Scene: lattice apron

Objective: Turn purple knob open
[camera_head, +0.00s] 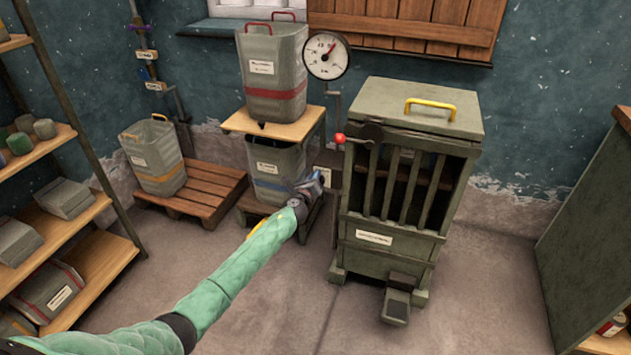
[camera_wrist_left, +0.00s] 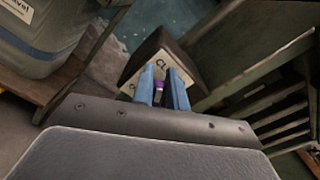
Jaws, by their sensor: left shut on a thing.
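The purple knob (camera_wrist_left: 158,94) shows as a small purple patch between the two blue fingers of my left gripper (camera_wrist_left: 165,88) in the left wrist view. The fingers are shut on it, and they hide most of it. Behind it is a small box (camera_wrist_left: 147,53) with a pale label that begins "CL"; the rest is covered. In the head view my left gripper (camera_head: 316,181) is at this box (camera_head: 329,168), between the bin stand and the slatted cabinet. The knob itself is hidden there. My right gripper is in neither view.
The green slatted cabinet (camera_head: 394,255) with a red-tipped lever (camera_head: 341,138) stands close to the right of my gripper. A stand (camera_head: 237,122) with grey bins (camera_head: 273,60) is close on the left. A dial gauge (camera_head: 327,55) hangs above. Open floor lies in front.

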